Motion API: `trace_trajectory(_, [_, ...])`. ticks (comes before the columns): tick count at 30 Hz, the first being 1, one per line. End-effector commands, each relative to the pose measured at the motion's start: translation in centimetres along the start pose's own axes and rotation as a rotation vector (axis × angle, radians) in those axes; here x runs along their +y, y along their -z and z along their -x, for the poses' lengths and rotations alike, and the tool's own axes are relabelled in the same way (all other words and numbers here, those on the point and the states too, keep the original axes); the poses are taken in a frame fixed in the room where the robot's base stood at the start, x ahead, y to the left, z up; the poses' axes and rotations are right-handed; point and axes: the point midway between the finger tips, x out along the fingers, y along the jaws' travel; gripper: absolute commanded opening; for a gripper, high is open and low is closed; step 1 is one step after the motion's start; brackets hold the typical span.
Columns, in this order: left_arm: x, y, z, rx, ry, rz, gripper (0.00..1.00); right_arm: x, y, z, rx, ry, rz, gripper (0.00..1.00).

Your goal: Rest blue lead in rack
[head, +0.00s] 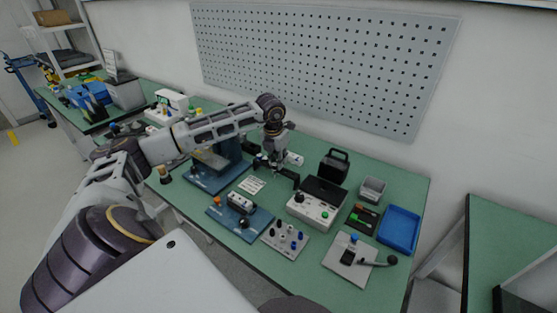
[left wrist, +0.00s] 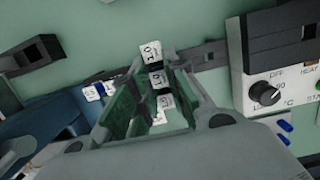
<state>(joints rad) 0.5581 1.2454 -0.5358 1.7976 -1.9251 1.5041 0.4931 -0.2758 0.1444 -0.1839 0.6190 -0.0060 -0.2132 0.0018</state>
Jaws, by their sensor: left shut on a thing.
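My left gripper (head: 272,162) is over the bench, in front of the pegboard wall. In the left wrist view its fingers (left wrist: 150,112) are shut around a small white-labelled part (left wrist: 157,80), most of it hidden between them. I cannot make out a blue lead there. A white tag with a blue band (left wrist: 95,92) lies left of the fingers, apart from them. A dark bar (left wrist: 205,54) that may be the rack runs behind the fingertips; a dark block (left wrist: 35,54) is at its left. In the head view a dark bracket (head: 289,175) is beside the gripper. My right gripper is out of view.
A heater control box (head: 315,208) with a knob stands right of the gripper. A panel with blue and dark posts (head: 285,239), a blue tray (head: 399,230), a grey bin (head: 372,189) and a black-handled case (head: 334,165) are nearby. Blue fixtures (head: 225,215) stand at left.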

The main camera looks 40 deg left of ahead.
Motion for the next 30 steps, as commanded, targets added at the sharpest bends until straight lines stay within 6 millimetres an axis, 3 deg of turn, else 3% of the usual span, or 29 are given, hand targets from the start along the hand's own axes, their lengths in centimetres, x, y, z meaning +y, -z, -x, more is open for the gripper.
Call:
trace_trajectory(26, [0.0, 0.3, -1.4, 0.000, 0.000, 0.000, 0.00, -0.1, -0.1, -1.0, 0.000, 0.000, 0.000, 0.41])
trace_trajectory(27, [0.0, 0.3, -1.4, 0.000, 0.000, 0.000, 0.17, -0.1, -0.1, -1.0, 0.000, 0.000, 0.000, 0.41])
trace_trajectory(30, [0.0, 0.3, -1.4, 0.000, 0.000, 0.000, 0.30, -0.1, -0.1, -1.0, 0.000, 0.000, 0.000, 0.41])
